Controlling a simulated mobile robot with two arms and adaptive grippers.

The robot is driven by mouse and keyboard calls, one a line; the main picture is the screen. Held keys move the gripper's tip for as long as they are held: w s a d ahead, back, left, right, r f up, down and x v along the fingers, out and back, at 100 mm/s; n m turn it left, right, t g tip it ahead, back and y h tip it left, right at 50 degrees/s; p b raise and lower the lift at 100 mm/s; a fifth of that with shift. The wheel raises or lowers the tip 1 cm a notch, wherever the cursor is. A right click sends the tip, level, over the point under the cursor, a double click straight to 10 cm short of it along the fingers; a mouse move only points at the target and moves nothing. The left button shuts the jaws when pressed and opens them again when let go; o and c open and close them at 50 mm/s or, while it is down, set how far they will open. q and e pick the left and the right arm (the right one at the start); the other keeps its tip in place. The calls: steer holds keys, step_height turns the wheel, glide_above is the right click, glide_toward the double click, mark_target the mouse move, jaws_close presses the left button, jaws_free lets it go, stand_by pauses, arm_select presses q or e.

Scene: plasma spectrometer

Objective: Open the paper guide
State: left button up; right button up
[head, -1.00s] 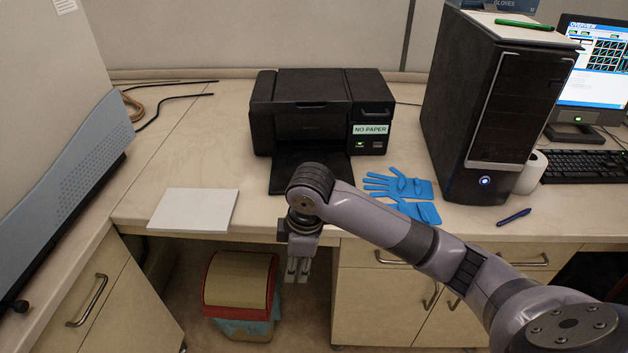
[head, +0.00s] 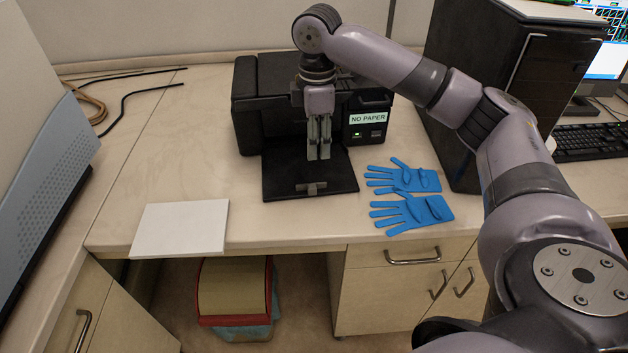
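The black printer (head: 250,110) stands at the back of the counter with a "NO PAPER" label on its front. Its dark tray (head: 285,180) extends toward me. A small grey piece near the tray's front edge, which looks like the paper guide (head: 311,188), lies flat there. My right gripper (head: 318,157) points down over the tray, behind the grey piece and apart from it in the picture. Its two fingers are close together with nothing seen between them. My arm hides part of the printer's top and front. My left gripper is not in view.
A stack of white paper (head: 180,228) lies left of the tray. Blue gloves (head: 412,210) lie close to its right. A black computer tower (head: 490,80) stands further right. A bin (head: 235,290) is below the counter. Bare counter lies between paper and tray.

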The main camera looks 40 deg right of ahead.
glide_above(315, 186)
step_height(315, 186, down, 5)
steer(key=shift+r, duration=0.2)
step_height(315, 186, down, 8)
steer(key=shift+r+p, duration=0.15)
steer(key=shift+p, duration=0.2)
steer(key=shift+f, duration=0.65)
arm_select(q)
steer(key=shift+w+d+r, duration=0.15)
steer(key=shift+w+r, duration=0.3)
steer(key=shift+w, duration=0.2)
arm_select(e)
jaws_close()
